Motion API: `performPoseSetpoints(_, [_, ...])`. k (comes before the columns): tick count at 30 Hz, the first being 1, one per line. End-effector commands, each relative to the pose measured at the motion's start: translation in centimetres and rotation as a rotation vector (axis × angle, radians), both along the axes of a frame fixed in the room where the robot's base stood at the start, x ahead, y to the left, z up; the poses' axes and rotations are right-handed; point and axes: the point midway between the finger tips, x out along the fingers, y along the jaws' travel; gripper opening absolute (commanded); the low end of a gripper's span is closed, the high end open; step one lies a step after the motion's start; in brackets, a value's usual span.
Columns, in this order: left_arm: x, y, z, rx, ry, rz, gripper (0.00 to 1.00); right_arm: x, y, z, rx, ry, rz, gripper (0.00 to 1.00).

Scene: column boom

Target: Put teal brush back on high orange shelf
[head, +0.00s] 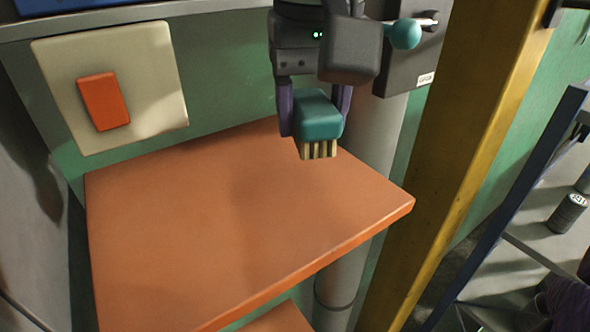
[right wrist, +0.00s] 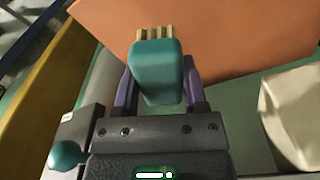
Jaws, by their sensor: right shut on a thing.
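The teal brush (head: 318,118) has a block-shaped teal body and pale bristles that point down in the head view. My right gripper (head: 314,108) is shut on its body, one purple finger on each side. The brush shows over the back right part of the orange shelf (head: 230,225), near its rear edge. In the right wrist view the brush (right wrist: 157,72) sits between the fingers with its bristles towards the orange surface (right wrist: 200,30). I cannot tell whether the bristles touch the shelf. The shelf's visible top is bare. My left gripper is not in view.
A cream plate with an orange switch (head: 103,101) is on the green wall behind the shelf. A grey box with a teal knob (head: 404,34) is near my right gripper. A yellow post (head: 455,150) stands right of the shelf. Another orange surface (head: 280,320) shows below.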

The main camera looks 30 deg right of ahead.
Motion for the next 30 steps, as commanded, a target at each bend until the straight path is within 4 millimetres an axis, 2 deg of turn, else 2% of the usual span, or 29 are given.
performPoseSetpoints(6, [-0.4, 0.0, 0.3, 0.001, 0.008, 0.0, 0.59, -0.1, 0.0, -4.5, 0.001, 0.003, 0.0, 0.0])
performPoseSetpoints(10, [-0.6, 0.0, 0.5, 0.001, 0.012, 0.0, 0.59, -0.1, -0.1, -6.8, 0.0, 0.001, -0.001, 0.0])
performPoseSetpoints(21, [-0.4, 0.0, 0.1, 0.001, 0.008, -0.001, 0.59, 0.0, 0.0, -7.6, 0.001, -0.004, -0.003, 0.0])
performPoseSetpoints(22, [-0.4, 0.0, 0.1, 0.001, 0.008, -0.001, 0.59, 0.0, 0.0, -7.5, 0.001, -0.004, -0.002, 0.59])
performPoseSetpoints(26, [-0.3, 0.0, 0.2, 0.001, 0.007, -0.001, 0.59, 0.0, 0.0, -7.4, 0.001, -0.004, -0.002, 0.86])
performPoseSetpoints(27, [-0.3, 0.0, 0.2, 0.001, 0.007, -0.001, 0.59, 0.0, 0.0, -7.4, 0.001, -0.004, -0.002, 0.9])
performPoseSetpoints(30, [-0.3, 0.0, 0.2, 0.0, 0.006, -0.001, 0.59, 0.0, 0.0, -7.4, 0.001, -0.004, -0.002, 0.9])
